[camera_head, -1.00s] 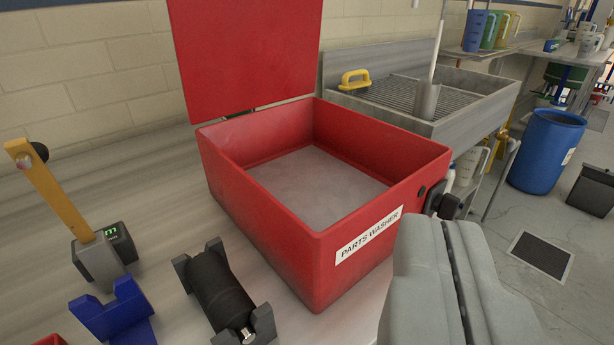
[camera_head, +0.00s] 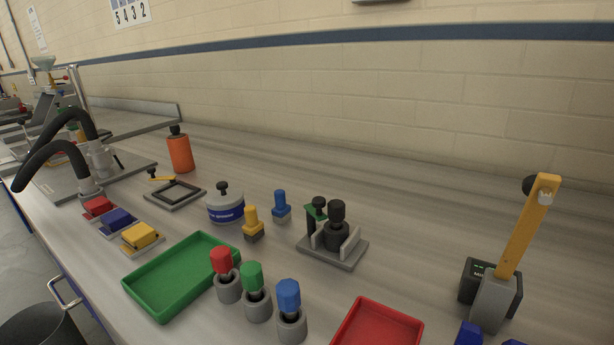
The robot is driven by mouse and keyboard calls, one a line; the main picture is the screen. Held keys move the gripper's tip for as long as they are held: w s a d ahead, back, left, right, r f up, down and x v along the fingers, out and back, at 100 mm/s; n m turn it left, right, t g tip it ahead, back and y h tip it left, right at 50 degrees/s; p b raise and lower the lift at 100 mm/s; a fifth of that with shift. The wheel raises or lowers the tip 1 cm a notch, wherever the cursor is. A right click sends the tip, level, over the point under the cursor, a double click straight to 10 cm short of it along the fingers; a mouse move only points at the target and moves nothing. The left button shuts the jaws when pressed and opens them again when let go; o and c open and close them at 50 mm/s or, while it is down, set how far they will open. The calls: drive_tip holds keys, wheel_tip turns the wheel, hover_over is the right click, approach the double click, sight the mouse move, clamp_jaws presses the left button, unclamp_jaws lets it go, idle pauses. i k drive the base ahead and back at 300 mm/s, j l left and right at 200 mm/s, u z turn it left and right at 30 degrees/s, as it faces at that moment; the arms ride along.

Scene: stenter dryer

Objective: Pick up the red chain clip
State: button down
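A small red block-like piece (camera_head: 97,207) lies at the left of the bench, in a row with a blue piece (camera_head: 118,220) and a yellow piece (camera_head: 140,236). It looks like the red chain clip, but it is too small to be sure. A red-topped peg (camera_head: 222,262) stands upright in a grey round holder, nearer the front, beside a green-topped one (camera_head: 252,277) and a blue-topped one (camera_head: 289,297). My gripper is not in view.
A green tray (camera_head: 135,284) lies between the row of pieces and the pegs. A red tray (camera_head: 378,325) is at the front. A lever with a yellow arm (camera_head: 522,232) stands at right. An orange bottle (camera_head: 180,153) and black curved hoses (camera_head: 50,158) are at left.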

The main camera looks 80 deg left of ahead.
sight(91, 210)
drive_tip(key=l+u, duration=0.1)
drive_tip(key=u, duration=2.75)
drive_tip(key=k+j+u, duration=0.2)
drive_tip(key=k+j, duration=0.2)
drive_tip(key=j, duration=0.15)
